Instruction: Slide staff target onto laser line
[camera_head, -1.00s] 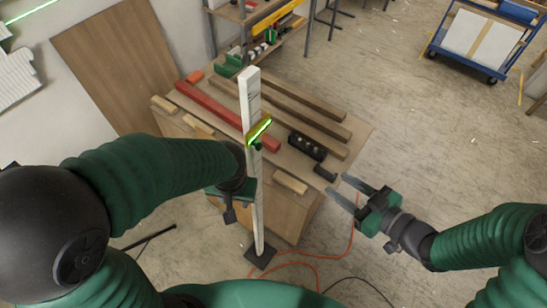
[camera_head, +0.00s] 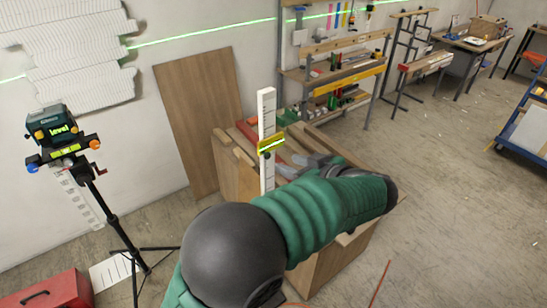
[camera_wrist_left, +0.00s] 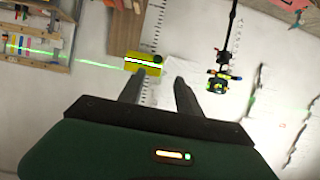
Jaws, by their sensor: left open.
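The staff (camera_head: 266,108) is a white upright bar with dark graduations; its lower part is hidden behind my arm. The yellow target (camera_head: 271,144) sits on it below the top and carries a bright greenish strip. The green laser line (camera_head: 205,36) crosses the wall, higher in the head picture than the target. My left gripper (camera_head: 288,168) is open just right of and below the target. In the left wrist view, the target (camera_wrist_left: 143,59) lies ahead of one fingertip, not clearly between the fingers; contact cannot be told. My right gripper is out of view.
A laser level (camera_head: 62,140) stands on a tripod at left, with a red toolbox (camera_head: 48,290) below it. A wooden bench with timbers stands behind the staff, beside a leaning board (camera_head: 195,105). Shelves (camera_head: 335,70) stand behind.

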